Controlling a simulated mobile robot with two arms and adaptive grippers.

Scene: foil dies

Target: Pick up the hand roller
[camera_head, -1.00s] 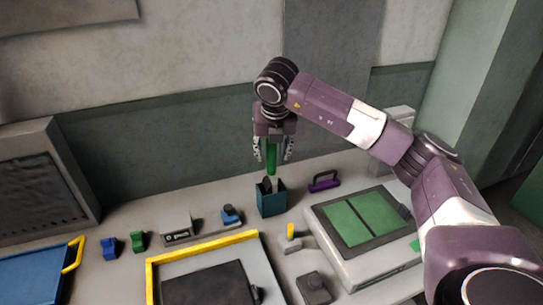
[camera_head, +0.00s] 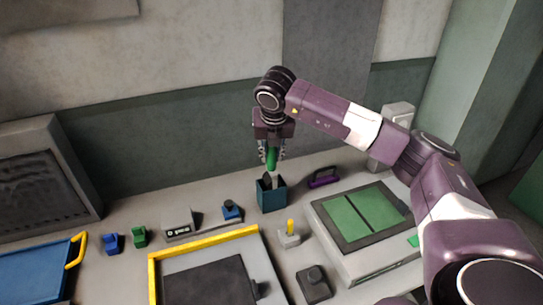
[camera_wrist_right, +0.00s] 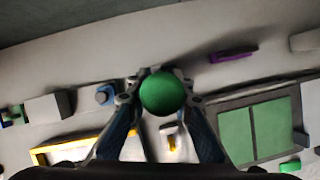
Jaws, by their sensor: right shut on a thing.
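The hand roller has a green handle (camera_head: 271,158) that stands upright, with its grey lower part at the mouth of a teal box (camera_head: 272,196). My right gripper (camera_head: 271,155) points down over the box and is shut on the green handle. In the right wrist view the round green end of the handle (camera_wrist_right: 162,92) sits between the two fingers and hides what is below it. How deep the lower part sits in the box is hard to tell. My left gripper is not in view.
A purple-handled tool (camera_head: 323,177) lies just right of the box. A press with green plates (camera_head: 360,220) stands further right. A yellow-edged tray (camera_head: 205,243), a small yellow-topped piece (camera_head: 290,230) and small blue and green blocks (camera_head: 139,236) lie nearer. The wall is close behind.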

